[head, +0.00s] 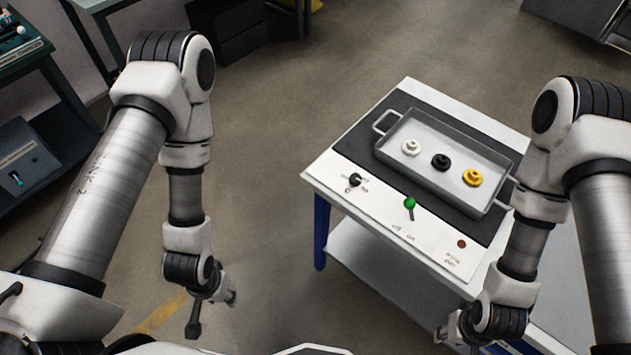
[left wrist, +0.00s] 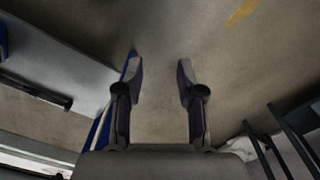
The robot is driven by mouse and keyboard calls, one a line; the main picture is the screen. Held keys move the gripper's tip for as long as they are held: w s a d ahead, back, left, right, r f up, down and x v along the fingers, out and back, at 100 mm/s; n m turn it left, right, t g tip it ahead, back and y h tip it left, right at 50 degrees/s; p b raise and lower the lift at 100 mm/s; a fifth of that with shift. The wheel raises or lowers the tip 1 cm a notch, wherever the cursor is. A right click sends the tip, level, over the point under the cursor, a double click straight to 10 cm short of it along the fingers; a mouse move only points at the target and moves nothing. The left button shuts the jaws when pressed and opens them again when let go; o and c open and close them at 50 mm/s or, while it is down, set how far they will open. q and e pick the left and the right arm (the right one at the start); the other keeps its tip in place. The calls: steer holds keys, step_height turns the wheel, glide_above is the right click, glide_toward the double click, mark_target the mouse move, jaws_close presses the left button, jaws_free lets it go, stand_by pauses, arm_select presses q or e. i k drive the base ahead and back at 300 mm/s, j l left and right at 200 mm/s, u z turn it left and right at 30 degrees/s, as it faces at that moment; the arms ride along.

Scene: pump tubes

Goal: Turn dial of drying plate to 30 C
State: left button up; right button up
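The drying plate (head: 345,165) stands on a table at right of centre in the head view, with a dark top and a white front panel. Its small black dial (head: 355,180) sits at the panel's left end, with markings around it too small to read. My left gripper (head: 213,312) hangs low, left of the table and well apart from the dial. In the left wrist view its two fingers (left wrist: 160,75) are spread with nothing between them. My right gripper (head: 458,341) is low at the table's front right, partly cut off by the frame; its fingers look apart and empty.
A grey tray (head: 440,181) on the plate holds a white, a black and a yellow piece. A green-tipped switch (head: 410,204) and a red light (head: 461,244) are on the panel. Open floor (head: 270,170) lies left of the table; a workbench (head: 40,45) is far left.

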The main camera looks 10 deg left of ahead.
mark_target(355, 179)
steer(key=j+z, duration=0.25)
steer(key=z, duration=0.25)
steer(key=k+j+z, duration=0.1)
steer(key=z, duration=0.35)
steer(key=k+j+z, duration=0.1)
steer(key=j+z, duration=0.15)
steer(key=z, duration=0.25)
